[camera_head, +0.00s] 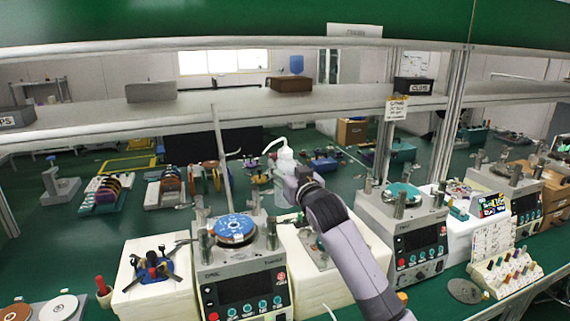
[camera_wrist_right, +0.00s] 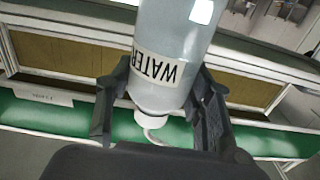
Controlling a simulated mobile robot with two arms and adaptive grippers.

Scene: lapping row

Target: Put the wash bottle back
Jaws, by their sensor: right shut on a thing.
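The wash bottle (camera_head: 284,159) is translucent with a white cap and a bent white spout pointing left. It is upright in the middle of the head view, in front of the far benches. My right gripper (camera_head: 289,186) is shut on it, and the arm reaches up from the lower right. In the right wrist view the bottle (camera_wrist_right: 176,42) shows a "WATER" label, and the fingers of the gripper (camera_wrist_right: 158,98) are on both sides of it near the cap. The bottle's lower part is partly hidden by the gripper in the head view. My left gripper is not in view.
A white block (camera_head: 150,296) carries a blue fixture. A shelf (camera_head: 230,108) crosses above, with a brown box (camera_head: 290,84) on it. A post (camera_head: 222,160) rises left of the bottle.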

